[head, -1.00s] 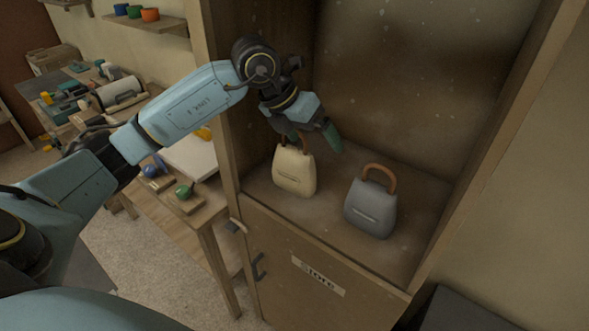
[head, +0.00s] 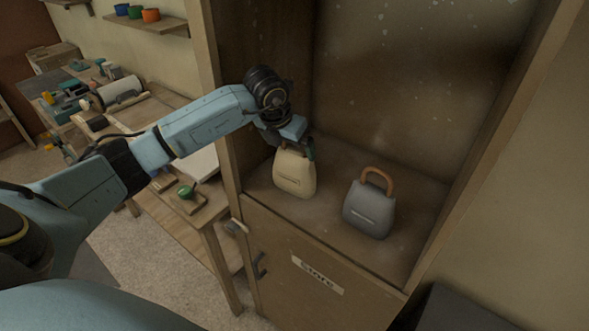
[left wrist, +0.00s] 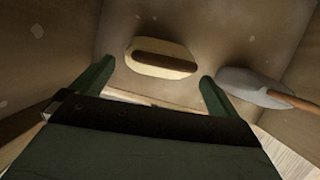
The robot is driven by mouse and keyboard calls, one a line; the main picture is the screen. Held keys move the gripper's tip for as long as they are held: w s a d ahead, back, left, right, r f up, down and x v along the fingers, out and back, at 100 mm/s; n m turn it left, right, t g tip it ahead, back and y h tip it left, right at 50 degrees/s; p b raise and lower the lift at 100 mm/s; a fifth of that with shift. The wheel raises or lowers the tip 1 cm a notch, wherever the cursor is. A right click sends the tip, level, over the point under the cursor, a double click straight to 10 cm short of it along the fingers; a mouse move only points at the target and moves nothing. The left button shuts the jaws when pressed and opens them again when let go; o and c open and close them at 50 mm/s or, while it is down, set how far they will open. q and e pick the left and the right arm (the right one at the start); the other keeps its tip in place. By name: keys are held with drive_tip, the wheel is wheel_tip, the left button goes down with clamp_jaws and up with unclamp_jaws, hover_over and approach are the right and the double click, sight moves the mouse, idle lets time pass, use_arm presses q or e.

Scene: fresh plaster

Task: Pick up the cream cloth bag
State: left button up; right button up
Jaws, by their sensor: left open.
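The cream cloth bag (head: 295,174) stands upright on the cabinet shelf, at the left. My left gripper (head: 296,146) is right above its top and hides its handle in the head view. In the left wrist view the cream bag (left wrist: 135,62) is seen from above, with its brown handle (left wrist: 165,60) running across it. The open green fingers of my left gripper (left wrist: 157,70) show to either side, just below the bag in the picture. Nothing is held. I cannot tell whether the fingers touch the handle. My right gripper is not in view.
A grey bag (head: 369,211) with an orange-brown handle stands to the right on the same shelf (head: 415,200), with a gap between. The cabinet's left post (head: 213,90) is close to my left arm. A workbench (head: 160,100) with tools stands at the left.

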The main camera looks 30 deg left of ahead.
sight(293, 153)
use_arm(q)
drive_tip(key=x, duration=0.3)
drive_tip(key=shift+w+f+p, duration=0.1)
drive_tip(key=shift+w+p, duration=0.1)
drive_tip(key=shift+p, duration=0.15)
drive_tip(key=c, duration=1.2)
